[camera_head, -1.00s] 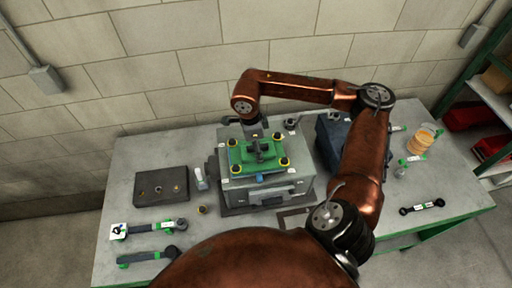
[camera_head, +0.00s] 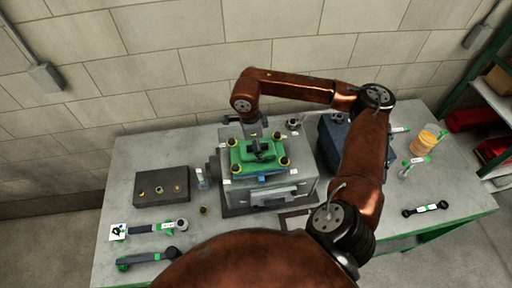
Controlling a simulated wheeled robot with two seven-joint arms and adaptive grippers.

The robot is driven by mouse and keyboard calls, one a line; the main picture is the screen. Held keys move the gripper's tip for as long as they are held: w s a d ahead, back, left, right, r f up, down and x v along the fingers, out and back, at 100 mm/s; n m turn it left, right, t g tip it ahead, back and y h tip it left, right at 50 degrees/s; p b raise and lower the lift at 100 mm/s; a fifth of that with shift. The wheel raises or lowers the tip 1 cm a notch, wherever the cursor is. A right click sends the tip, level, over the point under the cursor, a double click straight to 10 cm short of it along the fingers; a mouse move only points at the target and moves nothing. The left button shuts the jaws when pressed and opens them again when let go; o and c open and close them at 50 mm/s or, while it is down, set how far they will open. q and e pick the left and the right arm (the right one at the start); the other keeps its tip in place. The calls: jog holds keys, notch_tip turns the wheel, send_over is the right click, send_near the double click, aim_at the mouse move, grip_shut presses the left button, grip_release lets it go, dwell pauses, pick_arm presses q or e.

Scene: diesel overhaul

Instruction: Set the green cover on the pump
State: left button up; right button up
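The green cover (camera_head: 243,159) lies level over the top of the grey pump (camera_head: 300,188) on the bench, with yellow-topped studs or bolts at its corners. From this angle I cannot tell whether it is fully seated. A dark piece stands at the cover's middle. My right gripper (camera_head: 257,143) reaches down from above onto that middle part. Its dark fingertips blend with the dark piece, so whether they are closed on it is unclear. My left gripper is not in view.
A dark block with holes (camera_head: 161,187) and green-marked tools (camera_head: 150,257) lie at the left. A blue-grey block (camera_head: 332,142) is right of the pump, partly behind my arm. A jar with orange contents (camera_head: 424,142) and a dark link (camera_head: 426,209) are at the right.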

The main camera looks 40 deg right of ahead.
jog(key=shift+w, duration=0.1)
jog(key=shift+f, duration=0.2)
dwell(0.4)
jog(key=shift+f+b, duration=0.65)
jog(key=shift+b, duration=0.05)
dwell(0.5)
jog(key=o, duration=1.5)
jog(key=r, duration=0.4)
jog(key=a+r, duration=0.1)
jog(key=r, duration=0.7)
jog(key=shift+w+a, duration=0.15)
jog(key=shift+w, duration=0.2)
